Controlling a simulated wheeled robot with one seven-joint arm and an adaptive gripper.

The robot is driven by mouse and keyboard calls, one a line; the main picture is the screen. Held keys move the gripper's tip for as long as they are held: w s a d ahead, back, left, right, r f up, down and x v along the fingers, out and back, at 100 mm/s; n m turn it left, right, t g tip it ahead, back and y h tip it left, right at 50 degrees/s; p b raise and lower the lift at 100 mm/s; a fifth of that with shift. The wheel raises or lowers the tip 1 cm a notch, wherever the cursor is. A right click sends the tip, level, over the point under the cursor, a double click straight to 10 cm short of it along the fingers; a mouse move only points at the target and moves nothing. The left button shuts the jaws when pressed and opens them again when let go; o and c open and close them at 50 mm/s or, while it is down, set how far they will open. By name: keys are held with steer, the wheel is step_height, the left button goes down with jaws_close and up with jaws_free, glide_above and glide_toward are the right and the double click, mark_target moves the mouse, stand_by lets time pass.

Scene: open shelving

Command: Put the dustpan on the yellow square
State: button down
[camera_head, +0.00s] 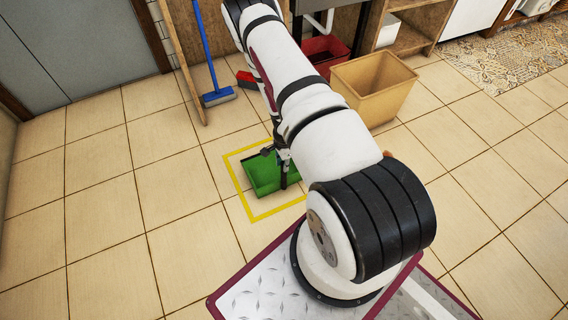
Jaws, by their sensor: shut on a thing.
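The green dustpan (264,179) is in the middle of the view, within the outline of the yellow square (237,190) on the tiled floor. I cannot tell whether it touches the floor or is held just above it. My gripper (284,172) is at the dustpan's right side and is shut on it. My arm hides the right part of the square and the fingertips are hard to make out.
A tan bin (372,87) and a red bucket (325,53) stand to the upper right. A blue broom (211,75) leans at the back, with a red brush head (246,79) near it. Floor at the left is clear.

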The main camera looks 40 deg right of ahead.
steer(key=shift+f, duration=0.1)
steer(key=c, duration=1.4)
jaws_free()
